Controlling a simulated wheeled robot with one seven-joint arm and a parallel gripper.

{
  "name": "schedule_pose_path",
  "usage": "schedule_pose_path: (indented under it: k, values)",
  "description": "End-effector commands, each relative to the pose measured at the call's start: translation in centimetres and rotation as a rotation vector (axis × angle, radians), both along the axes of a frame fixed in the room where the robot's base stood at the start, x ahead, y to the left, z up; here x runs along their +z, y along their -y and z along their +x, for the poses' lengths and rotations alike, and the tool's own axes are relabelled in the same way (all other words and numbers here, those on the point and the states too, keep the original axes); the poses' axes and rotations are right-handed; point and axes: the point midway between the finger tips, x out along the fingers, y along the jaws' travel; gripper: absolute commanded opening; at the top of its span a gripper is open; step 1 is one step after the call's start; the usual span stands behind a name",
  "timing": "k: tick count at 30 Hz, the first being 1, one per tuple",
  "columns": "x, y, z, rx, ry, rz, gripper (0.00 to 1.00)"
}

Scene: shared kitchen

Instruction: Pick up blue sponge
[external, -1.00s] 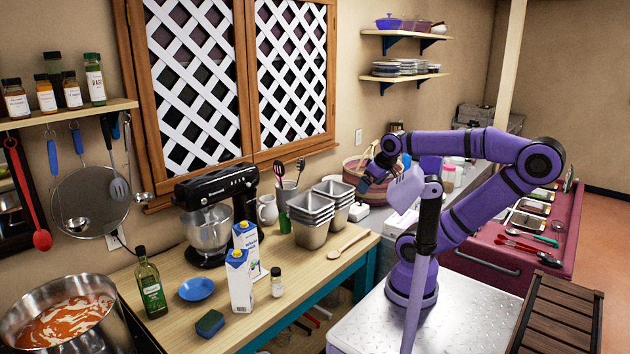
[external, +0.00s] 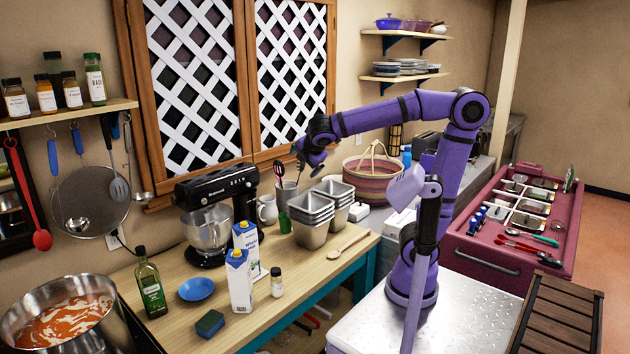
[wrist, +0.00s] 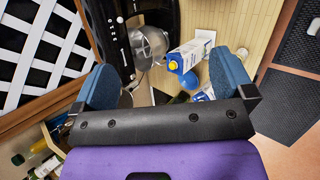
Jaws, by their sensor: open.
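The blue sponge (external: 209,323) with a dark green side lies flat at the front edge of the wooden counter (external: 325,280), in front of the blue bowl. My gripper (external: 303,160) is high above the back of the counter, up and to the right of the sponge and far from it. In the wrist view, my gripper (wrist: 165,75) has its two blue fingers spread wide with nothing held between them. I cannot make out the sponge in the wrist view.
Near the sponge are the blue bowl (external: 196,289), an oil bottle (external: 150,285), milk cartons (external: 239,282), and a small jar (external: 276,282). A stand mixer (external: 207,225) and metal pans (external: 312,222) stand farther back. A pot of sauce (external: 65,315) is at the left.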

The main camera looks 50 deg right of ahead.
Motion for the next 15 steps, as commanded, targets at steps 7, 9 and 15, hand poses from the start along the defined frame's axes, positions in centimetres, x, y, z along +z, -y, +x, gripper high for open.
schedule_pose_path:
  k: [7,9,15]
  values:
    - [-0.6,-15.4,2.5,0.565,0.072,-0.438,1.0]
    - [-0.8,-19.5,2.3,0.697,0.105,-0.546,1.0]
    - [-1.8,-27.9,0.6,0.949,0.187,-0.765,1.0]
